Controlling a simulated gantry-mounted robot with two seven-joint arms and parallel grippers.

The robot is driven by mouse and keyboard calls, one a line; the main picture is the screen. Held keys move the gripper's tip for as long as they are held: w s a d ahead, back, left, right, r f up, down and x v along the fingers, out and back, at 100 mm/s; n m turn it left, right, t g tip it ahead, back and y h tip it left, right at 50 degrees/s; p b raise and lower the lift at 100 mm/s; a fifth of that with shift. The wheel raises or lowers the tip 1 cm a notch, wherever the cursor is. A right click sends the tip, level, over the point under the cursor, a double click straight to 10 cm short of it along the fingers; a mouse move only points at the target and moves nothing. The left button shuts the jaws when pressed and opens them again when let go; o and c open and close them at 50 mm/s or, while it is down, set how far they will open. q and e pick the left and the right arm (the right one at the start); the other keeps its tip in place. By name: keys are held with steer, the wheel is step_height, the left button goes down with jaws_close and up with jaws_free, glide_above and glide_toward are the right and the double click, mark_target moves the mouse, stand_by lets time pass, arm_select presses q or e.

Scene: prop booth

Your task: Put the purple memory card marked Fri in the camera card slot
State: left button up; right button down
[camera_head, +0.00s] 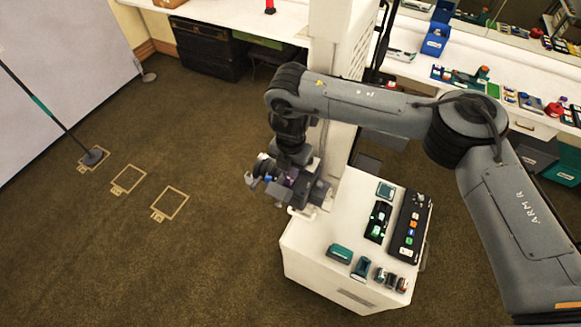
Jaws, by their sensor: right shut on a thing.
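My right gripper (291,178) is at the end of the arm that comes in from the right, in front of the white column. It is shut on a small purple thing (289,182), which fits the purple memory card; its Fri mark is too small to read. A small grey and dark device with a bluish part (266,177) is close to the left of the gripper. I cannot tell whether it is the camera, and no card slot can be made out. Whether the card touches it is unclear. My left gripper is not in view.
A white cabinet top (320,228) below the gripper bears a black panel with buttons (409,225), a black device with green lights (378,221) and several small teal and dark items. A cluttered counter (480,55) runs along the back.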

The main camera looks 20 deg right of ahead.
steer(key=shift+f, duration=0.3)
steer(key=c, duration=1.1)
jaws_free()
steer(key=shift+o, duration=0.2)
steer(key=shift+r+p, duration=0.45)
steer(key=shift+r, duration=0.2)
step_height(320, 180, up, 4)
steer(key=p, duration=0.3)
steer(key=shift+f, duration=0.2)
steer(key=shift+r, duration=1.05)
